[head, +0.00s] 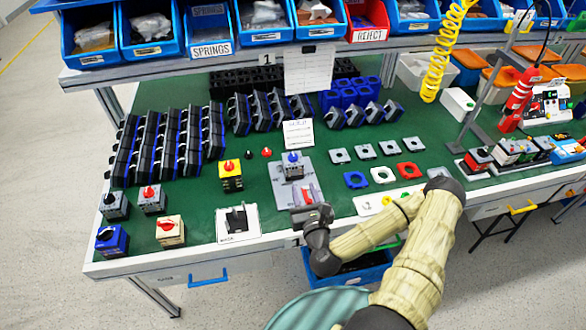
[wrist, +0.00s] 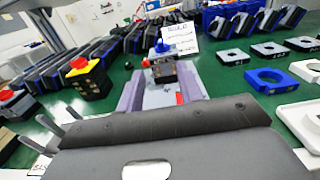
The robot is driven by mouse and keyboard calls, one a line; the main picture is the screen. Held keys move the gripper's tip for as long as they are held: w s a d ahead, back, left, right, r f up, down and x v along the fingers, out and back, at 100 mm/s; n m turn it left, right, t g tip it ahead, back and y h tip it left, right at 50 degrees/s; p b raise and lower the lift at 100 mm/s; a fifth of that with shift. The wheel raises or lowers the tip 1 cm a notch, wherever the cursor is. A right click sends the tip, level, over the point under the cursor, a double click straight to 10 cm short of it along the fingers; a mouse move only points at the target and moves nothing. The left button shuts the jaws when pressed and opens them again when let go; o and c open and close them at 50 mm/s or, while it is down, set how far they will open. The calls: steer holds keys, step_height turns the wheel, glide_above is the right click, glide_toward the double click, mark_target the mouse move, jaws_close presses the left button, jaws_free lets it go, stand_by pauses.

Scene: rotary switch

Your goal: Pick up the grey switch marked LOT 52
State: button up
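My gripper (head: 304,214) is near the table's front edge, just in front of the fixture. It appears clear of the switches.
A blue switch (head: 112,241), a cream switch (head: 170,232) and a yellow switch (head: 231,177) stand nearby. A white plate with a black switch (head: 238,222) lies left of my gripper. Dark racked parts (head: 165,145) fill the back left. Square plates lie to the right.

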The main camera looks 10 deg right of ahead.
mark_target(295, 159)
stand_by(0.3)
steer(key=w+p, duration=0.2)
steer(key=w, duration=0.9)
steer(key=shift+w, duration=0.3)
steer(key=shift+w, duration=0.1)
steer(key=shift+w+p, duration=0.65)
steer(key=shift+w, duration=2.15)
jaws_close()
